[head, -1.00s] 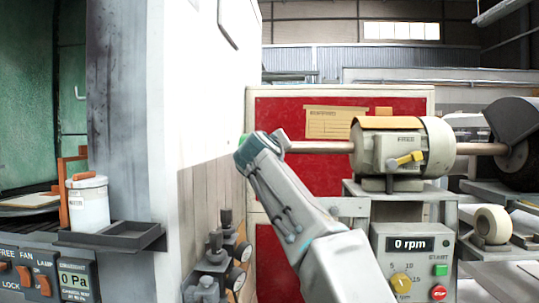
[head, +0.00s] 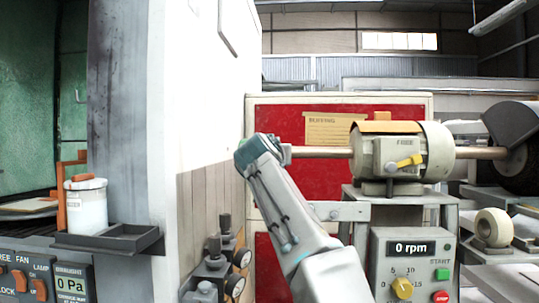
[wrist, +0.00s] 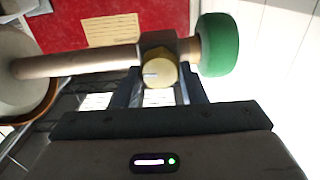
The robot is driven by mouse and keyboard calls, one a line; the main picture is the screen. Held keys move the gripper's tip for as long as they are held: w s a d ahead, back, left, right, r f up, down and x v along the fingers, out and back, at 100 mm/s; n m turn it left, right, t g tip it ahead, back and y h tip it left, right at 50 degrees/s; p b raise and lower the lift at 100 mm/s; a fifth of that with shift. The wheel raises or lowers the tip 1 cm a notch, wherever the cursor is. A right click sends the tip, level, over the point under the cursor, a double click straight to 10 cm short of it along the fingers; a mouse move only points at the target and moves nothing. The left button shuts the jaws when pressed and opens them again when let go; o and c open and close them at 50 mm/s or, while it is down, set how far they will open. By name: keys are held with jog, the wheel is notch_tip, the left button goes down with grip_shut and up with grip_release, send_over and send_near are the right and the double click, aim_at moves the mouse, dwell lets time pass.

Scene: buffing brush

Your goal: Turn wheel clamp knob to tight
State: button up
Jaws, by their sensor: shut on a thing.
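The brass clamp knob (wrist: 159,75) sits on a dark block on the horizontal shaft (wrist: 80,62) in the wrist view. A pale line on its face lies roughly level. My gripper (wrist: 160,88) is shut on the knob, one finger on each side. The green wheel (wrist: 219,45) is on the shaft end, just right of the clamp. In the head view my gripper (head: 270,148) is at the left end of the shaft (head: 320,152). My own wrist hides the knob there, and only a sliver of green shows.
A motor (head: 402,150) with a yellow lever stands right of my arm. Below it is a control box (head: 412,262) reading 0 rpm. A white wall panel (head: 205,110) stands close left of my gripper. Several dark fittings (head: 222,250) stick out below it.

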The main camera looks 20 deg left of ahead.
jog(key=shift+f, duration=0.1)
dwell(0.3)
jog(key=o, duration=1)
jog(key=b+v, duration=0.5)
jog(key=v, duration=0.8)
jog(key=shift+s+b, duration=0.4)
